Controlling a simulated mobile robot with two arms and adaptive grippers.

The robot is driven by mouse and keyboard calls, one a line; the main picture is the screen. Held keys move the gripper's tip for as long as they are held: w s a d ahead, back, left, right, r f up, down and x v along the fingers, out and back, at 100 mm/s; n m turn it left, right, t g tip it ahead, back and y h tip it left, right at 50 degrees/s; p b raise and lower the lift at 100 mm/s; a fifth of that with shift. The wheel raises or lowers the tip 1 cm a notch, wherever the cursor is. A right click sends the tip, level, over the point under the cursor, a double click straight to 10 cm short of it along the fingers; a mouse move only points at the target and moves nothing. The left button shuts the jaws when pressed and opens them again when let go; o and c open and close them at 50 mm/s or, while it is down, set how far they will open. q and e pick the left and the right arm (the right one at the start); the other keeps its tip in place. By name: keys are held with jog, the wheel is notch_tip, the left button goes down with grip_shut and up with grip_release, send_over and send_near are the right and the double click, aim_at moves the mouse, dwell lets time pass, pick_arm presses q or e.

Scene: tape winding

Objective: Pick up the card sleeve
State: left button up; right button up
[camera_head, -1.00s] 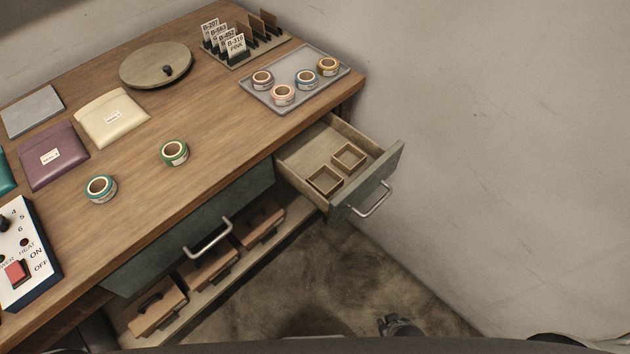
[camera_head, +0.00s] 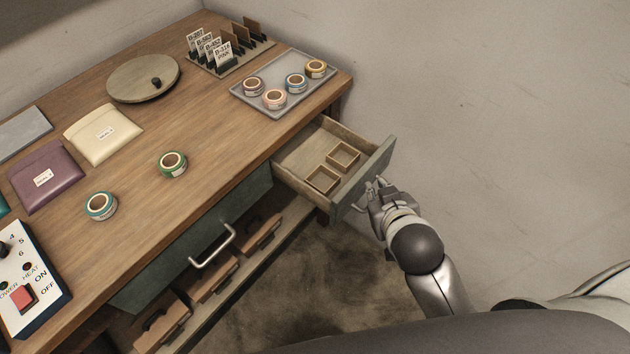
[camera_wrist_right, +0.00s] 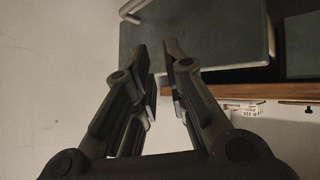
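I cannot tell for sure which thing is the card sleeve. A cream flat pouch (camera_head: 88,146) and a purple flat pouch (camera_head: 40,188), each with a white label, lie on the table at the left. Several printed cards (camera_head: 223,54) stand in a rack at the back. My right gripper (camera_head: 377,193) is at the front of the pulled-out drawer, beside its handle and far from pouches and cards. In the right wrist view its fingers (camera_wrist_right: 157,70) are apart with nothing between them. My left gripper is not in view.
The open drawer (camera_head: 290,163) holds two small wooden boxes. Its handle (camera_wrist_right: 130,10) shows in the right wrist view. A grey tray (camera_head: 258,104) holds several tape rolls. Green (camera_head: 172,164) and teal (camera_head: 100,205) rolls, a turntable (camera_head: 130,86) and a switch box (camera_head: 38,262) share the table.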

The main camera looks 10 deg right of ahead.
jog(key=w+a+r+n+t+y, duration=0.2)
jog(key=w+a+r+t, duration=0.15)
jog(key=r, duration=0.35)
jog(key=w+a+r+n+t+y, duration=0.1)
jog(key=w+a+r+t+y, duration=0.1)
jog(key=w+a+r+t, duration=0.3)
jog(key=w+a+r+n+t+y, duration=0.1)
jog(key=w+r+n+t, duration=0.15)
jog(key=r, duration=0.55)
jog(key=s+a+r+n+g+y, duration=0.2)
jog(key=a+r+n+g+y, duration=0.3)
jog(key=a+n+y, duration=0.6)
jog(key=s+a+f+n+g+y, duration=0.4)
jog(key=a+n+g+y, duration=0.1)
jog(key=a+n+g, duration=0.4)
jog(key=g+h, duration=0.7)
jog(key=h, duration=1.3)
send_over(332, 186)
notch_tip(332, 186, down, 18)
jog(key=shift+m, duration=0.35)
jog(key=f, duration=0.5)
jog(key=shift+a+f, duration=0.15)
jog(key=shift+a, duration=0.05)
jog(key=f+p, duration=0.1)
jog(key=f, duration=0.3)
jog(key=shift+d+f, duration=0.1)
jog(key=shift+d, duration=0.1)
jog(key=shift+f, duration=0.5)
